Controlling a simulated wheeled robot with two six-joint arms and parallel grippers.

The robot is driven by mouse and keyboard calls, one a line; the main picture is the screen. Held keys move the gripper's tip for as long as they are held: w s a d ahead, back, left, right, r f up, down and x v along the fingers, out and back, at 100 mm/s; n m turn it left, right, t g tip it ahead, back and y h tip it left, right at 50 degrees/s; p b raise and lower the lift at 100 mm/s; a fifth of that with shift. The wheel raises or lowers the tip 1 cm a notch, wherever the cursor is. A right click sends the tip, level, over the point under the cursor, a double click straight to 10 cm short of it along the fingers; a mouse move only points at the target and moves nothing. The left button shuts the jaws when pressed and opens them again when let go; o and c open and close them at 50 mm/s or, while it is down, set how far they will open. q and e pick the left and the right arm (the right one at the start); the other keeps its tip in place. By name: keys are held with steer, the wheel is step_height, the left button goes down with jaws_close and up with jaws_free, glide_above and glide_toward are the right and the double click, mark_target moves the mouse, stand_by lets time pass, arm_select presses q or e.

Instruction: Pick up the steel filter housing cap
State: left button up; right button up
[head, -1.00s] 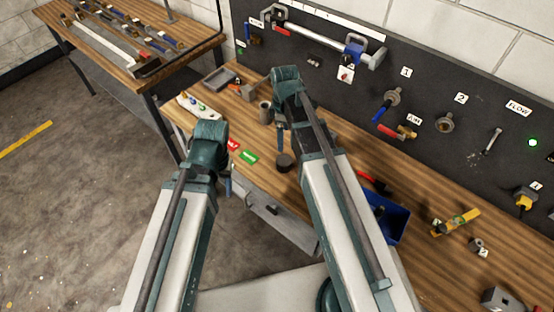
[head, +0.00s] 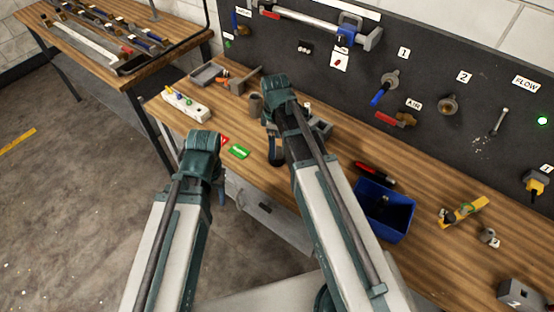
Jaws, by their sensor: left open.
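My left gripper (head: 220,192) points down beside the front edge of the wooden workbench (head: 335,150) and is open. Nothing shows between its fingers. My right gripper (head: 276,153) points down over the bench top, to the right of the green tag. Its arm hides most of it, so I cannot tell whether it is open or shut. I cannot make out the steel filter housing cap for certain. A small dark round piece that lay below the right gripper earlier is now hidden behind that gripper and arm. A grey round cup (head: 256,103) stands left of the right wrist.
A blue bin (head: 400,222) stands right of my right arm, with a red-and-black tool (head: 375,173) behind it. A dark pegboard (head: 435,80) with fittings closes the back.

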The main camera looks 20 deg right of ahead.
mark_target(277, 156)
steer(key=f+b, duration=0.5)
steer(key=shift+s+f, duration=0.15)
steer(key=shift+s, duration=0.15)
arm_select(q)
step_height(277, 156, down, 5)
steer(key=shift+f, duration=0.1)
arm_select(e)
steer(key=shift+c, duration=0.2)
